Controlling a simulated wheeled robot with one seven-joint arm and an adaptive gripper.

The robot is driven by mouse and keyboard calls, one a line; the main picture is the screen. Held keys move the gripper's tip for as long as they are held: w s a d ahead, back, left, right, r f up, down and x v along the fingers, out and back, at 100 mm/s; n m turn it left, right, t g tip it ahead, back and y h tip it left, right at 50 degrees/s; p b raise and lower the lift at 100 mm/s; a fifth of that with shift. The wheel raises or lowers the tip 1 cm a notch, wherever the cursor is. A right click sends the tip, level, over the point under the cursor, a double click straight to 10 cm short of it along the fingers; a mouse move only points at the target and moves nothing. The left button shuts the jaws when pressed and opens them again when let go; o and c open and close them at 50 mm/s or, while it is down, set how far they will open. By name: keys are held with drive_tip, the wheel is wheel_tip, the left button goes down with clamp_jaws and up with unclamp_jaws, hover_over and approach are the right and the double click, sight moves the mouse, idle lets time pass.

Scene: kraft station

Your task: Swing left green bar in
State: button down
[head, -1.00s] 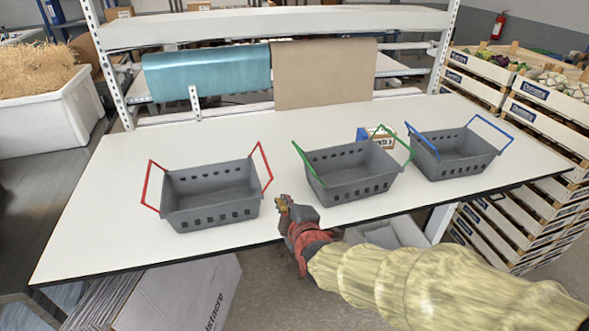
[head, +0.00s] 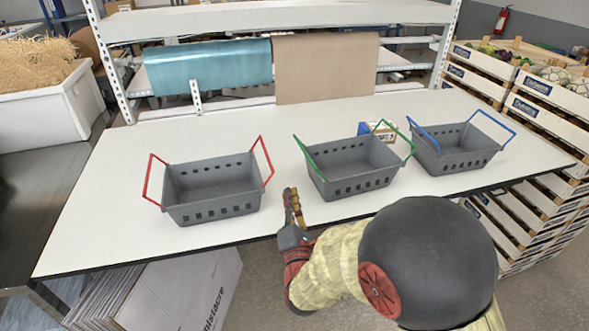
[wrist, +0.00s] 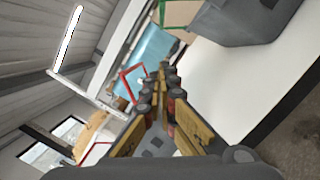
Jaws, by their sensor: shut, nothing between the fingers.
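The middle grey basket (head: 355,168) has two green bars. Its left green bar (head: 306,154) stands up and leans outward over the left end of the basket. Its right green bar (head: 402,136) leans outward at the right end. My gripper (head: 289,192) is shut and empty, at the table's front part, between the red-handled basket and the green-handled one, below and left of the left green bar and apart from it. In the wrist view the fingers (wrist: 165,80) point ahead, with a green bar (wrist: 162,12) and a grey basket (wrist: 240,18) at the top.
A grey basket with red bars (head: 212,190) stands on the left of the white table (head: 120,215). A grey basket with blue bars (head: 460,150) stands on the right. A small blue and white box (head: 380,130) is behind the middle basket.

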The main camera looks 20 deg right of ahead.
sight(304, 152)
drive_tip(key=w+d+r+b, duration=0.1)
drive_tip(key=w+d+r, duration=0.1)
drive_tip(key=w, duration=0.3)
drive_tip(key=w+d+r+b, duration=0.1)
drive_tip(key=w+d+b, duration=0.1)
drive_tip(key=w, duration=0.3)
drive_tip(key=shift+d+r, duration=0.25)
drive_tip(key=shift+r, duration=0.1)
drive_tip(key=shift+r, duration=0.1)
drive_tip(key=shift+d+r+m, duration=0.1)
drive_tip(key=shift+r+m, duration=0.05)
drive_tip(key=shift+m, duration=0.25)
